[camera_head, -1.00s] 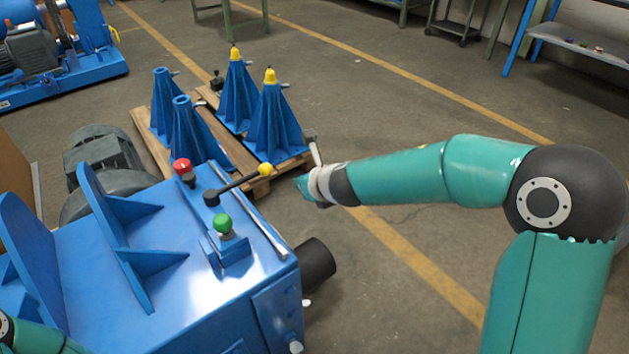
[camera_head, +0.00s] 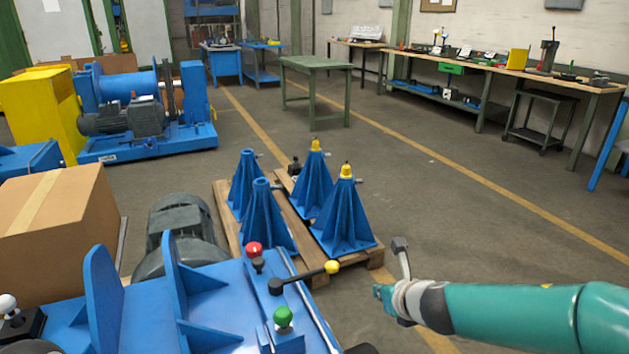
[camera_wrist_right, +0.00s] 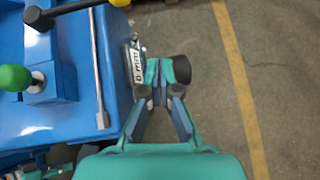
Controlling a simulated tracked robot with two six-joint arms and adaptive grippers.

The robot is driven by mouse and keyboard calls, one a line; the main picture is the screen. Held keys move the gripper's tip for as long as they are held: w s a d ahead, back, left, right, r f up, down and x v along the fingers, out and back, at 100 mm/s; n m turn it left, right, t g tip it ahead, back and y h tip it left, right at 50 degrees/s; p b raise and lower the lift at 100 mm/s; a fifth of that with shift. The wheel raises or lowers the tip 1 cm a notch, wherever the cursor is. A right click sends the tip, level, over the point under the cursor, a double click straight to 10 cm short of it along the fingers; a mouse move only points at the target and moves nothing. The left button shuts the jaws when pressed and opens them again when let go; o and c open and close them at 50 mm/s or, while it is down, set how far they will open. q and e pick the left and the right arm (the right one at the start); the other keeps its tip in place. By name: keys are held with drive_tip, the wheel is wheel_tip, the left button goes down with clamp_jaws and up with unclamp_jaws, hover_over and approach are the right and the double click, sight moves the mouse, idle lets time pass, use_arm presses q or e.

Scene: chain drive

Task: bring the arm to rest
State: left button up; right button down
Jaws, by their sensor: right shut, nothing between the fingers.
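My right gripper (camera_head: 383,293) is shut and empty. It hangs in the air beside the right end of the blue machine (camera_head: 225,283), with its forearm coming in from the right. In the right wrist view its teal fingertips (camera_wrist_right: 160,76) are together beside the machine's edge, overlapping a dark shaft end (camera_wrist_right: 182,69) in the picture; I cannot tell if they touch.
The machine's top carries a yellow-knobbed lever (camera_head: 305,277), a red knob (camera_head: 254,249) and a green knob (camera_head: 283,317). Behind it, blue stands (camera_head: 342,215) sit on a wooden pallet (camera_head: 377,256). A cardboard box (camera_head: 55,235) is at left. Floor at right is open.

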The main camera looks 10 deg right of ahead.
drive_tip(key=s+a+f+m+g, duration=0.1)
drive_tip(key=s+f+m+g, duration=0.1)
drive_tip(key=s+f, duration=0.35)
drive_tip(key=s+f+m+g, duration=0.2)
drive_tip(key=f, duration=0.7)
drive_tip(key=s+a+f+m+g, duration=0.1)
drive_tip(key=s+f+g, duration=0.15)
drive_tip(key=f, duration=0.45)
drive_tip(key=s+a+f+m+g+y, duration=0.15)
drive_tip(key=s+f+m, duration=0.35)
drive_tip(key=m, duration=0.7)
drive_tip(key=s+a+f+m, duration=0.2)
drive_tip(key=s+m, duration=0.4)
drive_tip(key=m, duration=0.5)
drive_tip(key=s+a+f+m+g+y, duration=0.15)
drive_tip(key=s+f+m, duration=0.35)
drive_tip(key=m, duration=0.7)
wheel_tip(320, 180, up, 20)
drive_tip(key=s+p, duration=0.1)
drive_tip(key=p, duration=1.7)
drive_tip(key=shift+a+f, duration=0.25)
drive_tip(key=shift+a, duration=0.05)
